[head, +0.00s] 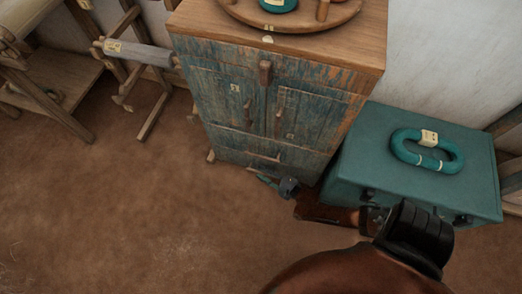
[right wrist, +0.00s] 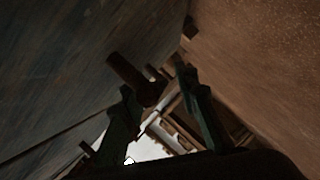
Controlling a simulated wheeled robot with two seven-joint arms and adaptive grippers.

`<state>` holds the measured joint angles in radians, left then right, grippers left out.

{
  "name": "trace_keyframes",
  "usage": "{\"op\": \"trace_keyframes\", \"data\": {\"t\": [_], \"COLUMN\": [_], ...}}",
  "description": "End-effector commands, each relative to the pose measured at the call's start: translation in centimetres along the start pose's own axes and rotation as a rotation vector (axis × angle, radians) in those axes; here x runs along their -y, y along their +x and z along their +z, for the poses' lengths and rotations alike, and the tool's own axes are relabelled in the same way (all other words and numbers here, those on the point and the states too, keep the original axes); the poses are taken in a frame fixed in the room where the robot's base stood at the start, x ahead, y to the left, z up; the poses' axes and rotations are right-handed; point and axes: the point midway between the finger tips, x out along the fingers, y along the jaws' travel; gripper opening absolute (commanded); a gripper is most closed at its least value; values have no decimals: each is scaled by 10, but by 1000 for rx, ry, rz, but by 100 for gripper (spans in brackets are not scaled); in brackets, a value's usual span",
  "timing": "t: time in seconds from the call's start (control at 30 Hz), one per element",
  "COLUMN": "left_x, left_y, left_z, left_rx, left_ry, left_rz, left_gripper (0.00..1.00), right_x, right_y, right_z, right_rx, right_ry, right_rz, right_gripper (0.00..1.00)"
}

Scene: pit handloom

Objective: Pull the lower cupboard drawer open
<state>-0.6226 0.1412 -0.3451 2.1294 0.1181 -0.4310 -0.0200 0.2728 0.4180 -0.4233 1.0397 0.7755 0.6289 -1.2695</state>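The worn blue wooden cupboard (head: 225,92) stands at the centre of the head view. Its lower drawer (head: 232,143) runs across the bottom below two doors and looks closed. A wooden bar handle (head: 264,157) is on its front. My right gripper (head: 266,180) is low in front of the drawer, just below the handle in the head view. In the right wrist view its two dark green fingers (right wrist: 156,92) are spread apart. A brown wooden handle (right wrist: 128,74) reaches toward the space between the fingertips; contact cannot be told. My left gripper is not in view.
A teal chest (head: 350,160) with a teal yarn skein (head: 410,160) stands close on the right, beside my right arm. A round wooden tray (head: 318,18) sits on the cupboard top. Wooden frames (head: 140,55) stand at the left. The brown floor (head: 130,210) in front is clear.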

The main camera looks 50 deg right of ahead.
Motion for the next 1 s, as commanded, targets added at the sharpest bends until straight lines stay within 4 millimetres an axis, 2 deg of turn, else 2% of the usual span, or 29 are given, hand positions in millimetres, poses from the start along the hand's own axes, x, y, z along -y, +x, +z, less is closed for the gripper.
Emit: {"op": "trace_keyframes", "data": {"t": [0.23, 0.63, 1.0], "left_x": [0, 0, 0], "left_y": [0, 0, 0], "left_z": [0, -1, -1], "left_rx": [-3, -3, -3], "left_ry": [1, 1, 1], "left_rz": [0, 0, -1], "left_gripper": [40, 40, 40], "right_x": [-1, -1, 0], "right_y": [1, 1, 0], "right_z": [-1, 0, 0], "right_rx": [-1, -1, 0], "right_ry": [0, 0, 0], "right_rz": [1, 1, 0], "right_gripper": [28, 0, 0]}}
